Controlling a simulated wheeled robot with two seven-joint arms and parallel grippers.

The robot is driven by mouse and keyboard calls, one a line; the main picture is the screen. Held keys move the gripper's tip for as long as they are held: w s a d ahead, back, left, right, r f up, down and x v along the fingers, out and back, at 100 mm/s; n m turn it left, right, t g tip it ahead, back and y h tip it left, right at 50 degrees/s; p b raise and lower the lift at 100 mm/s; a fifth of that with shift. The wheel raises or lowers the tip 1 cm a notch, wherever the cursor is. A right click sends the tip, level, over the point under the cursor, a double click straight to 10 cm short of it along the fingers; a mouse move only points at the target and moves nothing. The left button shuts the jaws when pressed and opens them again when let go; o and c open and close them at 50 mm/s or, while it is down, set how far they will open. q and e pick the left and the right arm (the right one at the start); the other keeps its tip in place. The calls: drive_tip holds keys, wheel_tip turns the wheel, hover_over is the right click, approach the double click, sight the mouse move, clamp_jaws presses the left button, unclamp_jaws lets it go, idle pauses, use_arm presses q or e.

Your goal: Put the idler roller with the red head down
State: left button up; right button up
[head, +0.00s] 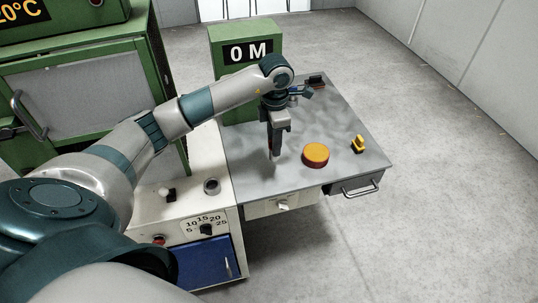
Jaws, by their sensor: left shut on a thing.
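My left gripper (275,153) points straight down over the left part of the grey metal table (255,180). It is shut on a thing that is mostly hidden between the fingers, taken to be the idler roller. No red head can be made out there, and I cannot tell whether its lower end touches the table. My right gripper is not in view.
An orange-topped round button or disc (316,154) sits right of the gripper, with a small yellow part (358,145) further right. A dark item (317,81) lies at the back. A green "0 M" display box (247,55) stands behind left. The table's front left is clear.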

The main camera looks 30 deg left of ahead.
use_arm(q)
drive_tip(key=shift+a+f, duration=0.3)
drive_tip(key=shift+a, duration=0.2)
drive_tip(key=shift+a+f, duration=0.3)
drive_tip(key=shift+a, duration=0.2)
drive_tip(key=shift+f+b, duration=1.15)
drive_tip(key=shift+f, duration=0.85)
drive_tip(key=shift+s+f, duration=0.1)
drive_tip(key=o, duration=1.1)
